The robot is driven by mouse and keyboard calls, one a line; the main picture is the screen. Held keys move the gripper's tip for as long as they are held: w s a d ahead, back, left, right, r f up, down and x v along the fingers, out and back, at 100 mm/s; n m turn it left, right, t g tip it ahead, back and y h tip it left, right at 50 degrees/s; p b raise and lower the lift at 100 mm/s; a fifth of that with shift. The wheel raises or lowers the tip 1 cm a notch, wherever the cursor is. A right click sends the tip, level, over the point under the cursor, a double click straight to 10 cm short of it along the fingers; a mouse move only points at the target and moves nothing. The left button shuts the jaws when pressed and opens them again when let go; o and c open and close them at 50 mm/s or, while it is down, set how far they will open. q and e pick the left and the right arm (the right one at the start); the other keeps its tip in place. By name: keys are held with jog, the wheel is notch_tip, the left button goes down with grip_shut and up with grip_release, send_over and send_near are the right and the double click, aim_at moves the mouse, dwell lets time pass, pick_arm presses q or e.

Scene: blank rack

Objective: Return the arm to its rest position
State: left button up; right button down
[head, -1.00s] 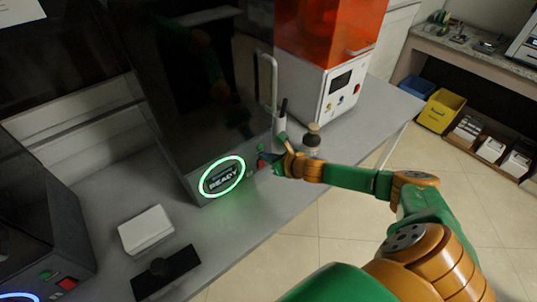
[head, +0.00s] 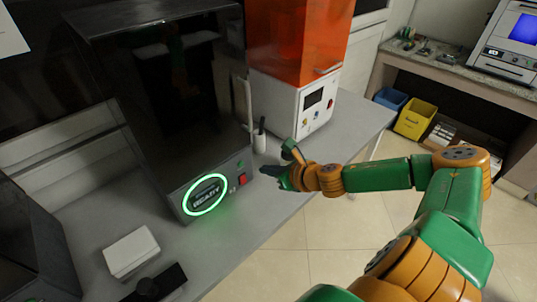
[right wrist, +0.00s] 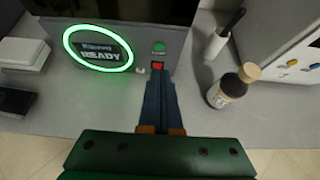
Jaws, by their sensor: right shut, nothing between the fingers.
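My right arm, green and orange, reaches in from the lower right in the head view. Its gripper (head: 268,173) is shut and empty, just right of the dark machine's red button (head: 242,180) and above the bench's front edge. In the right wrist view the closed blue fingers (right wrist: 159,98) point towards the red button (right wrist: 158,66), below the green button (right wrist: 159,47). I cannot tell the exact gap there. The machine's display (head: 206,195) reads READY inside a lit green ring. My left gripper is not in view.
A brown bottle (right wrist: 232,88) with a tan cap stands right of the fingers on the grey bench (head: 255,222). A white holder (head: 259,142) with a dark stick stands behind. An orange-hooded machine (head: 305,105) is at the back. Open floor lies right of the bench.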

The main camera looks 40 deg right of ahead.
jog(key=shift+w+f, duration=0.15)
jog(key=shift+w, duration=0.05)
jog(key=s+a+f+m+g, duration=0.1)
jog(key=s+a+f+m, duration=0.2)
jog(key=a+m, duration=0.35)
jog(key=s+a+f+m+g, duration=0.1)
jog(key=s+a+f+m, duration=0.2)
jog(key=m, duration=0.6)
jog(key=s+a+f+m+g, duration=0.25)
jog(key=s+m, duration=0.35)
jog(key=m, duration=0.3)
jog(key=s+a+f+m+g, duration=0.25)
jog(key=s+m, duration=0.35)
jog(key=m, duration=0.3)
jog(key=s+f+m+g, duration=0.15)
jog(key=s+f, duration=0.25)
jog(key=f, duration=1.3)
jog(key=s+d+f+g+h, duration=0.1)
jog(key=s+d+f+g, duration=0.1)
jog(key=s+f, duration=0.7)
jog(key=s, duration=0.3)
jog(key=shift+d+f, duration=0.3)
jog(key=shift+f, duration=0.1)
